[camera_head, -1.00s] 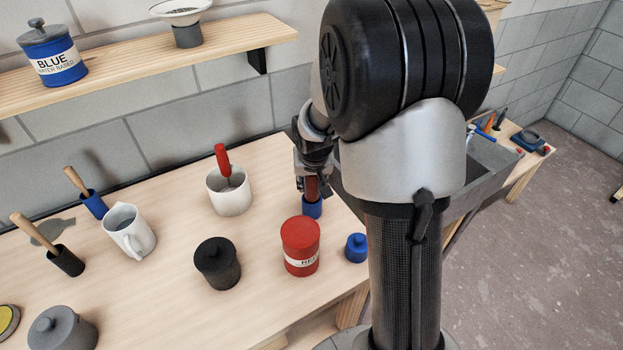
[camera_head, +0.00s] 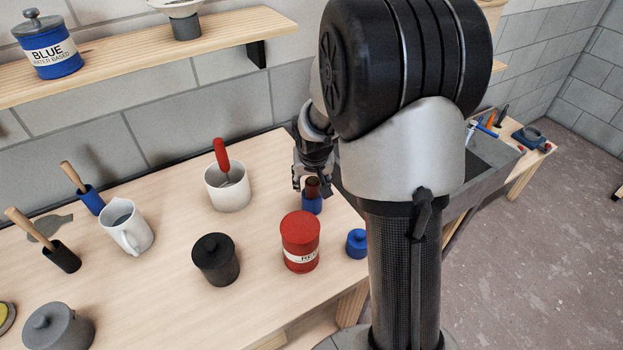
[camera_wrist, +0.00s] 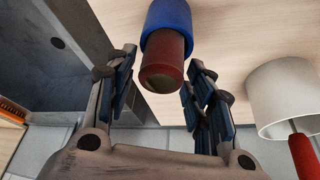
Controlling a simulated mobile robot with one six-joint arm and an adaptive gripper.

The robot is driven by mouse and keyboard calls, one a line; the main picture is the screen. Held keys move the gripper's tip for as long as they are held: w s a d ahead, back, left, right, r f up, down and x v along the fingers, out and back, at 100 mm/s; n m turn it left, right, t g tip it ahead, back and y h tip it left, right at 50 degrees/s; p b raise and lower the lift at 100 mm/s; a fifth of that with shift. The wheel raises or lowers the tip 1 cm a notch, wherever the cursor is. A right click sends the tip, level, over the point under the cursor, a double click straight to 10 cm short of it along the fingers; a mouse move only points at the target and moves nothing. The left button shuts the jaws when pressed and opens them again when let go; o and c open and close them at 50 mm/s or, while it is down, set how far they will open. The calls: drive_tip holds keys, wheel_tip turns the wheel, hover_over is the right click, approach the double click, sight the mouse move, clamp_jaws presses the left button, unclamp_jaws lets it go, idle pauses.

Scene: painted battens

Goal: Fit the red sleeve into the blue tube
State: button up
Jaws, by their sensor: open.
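The red sleeve (camera_head: 312,186) stands in the mouth of the blue tube (camera_head: 312,204), on the bench near the sink. Both show in the wrist view, where the red sleeve (camera_wrist: 166,65) sticks partly out of the blue tube (camera_wrist: 169,20). How deep it sits inside is hidden. My gripper (camera_wrist: 158,75) is open, with one finger on each side of the sleeve and a visible gap to both. In the head view my gripper (camera_head: 311,182) is at the sleeve's upper end and hides part of it.
A red paint can (camera_head: 300,238), a small blue lidded pot (camera_head: 357,244) and a black pot (camera_head: 215,262) stand in front of the tube. A white pot (camera_head: 229,190) with a red-handled tool is to the left. The grey sink (camera_head: 487,160) is to the right.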

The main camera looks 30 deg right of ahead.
drive_tip(key=shift+o, duration=0.4)
drive_tip(key=v, duration=1.2)
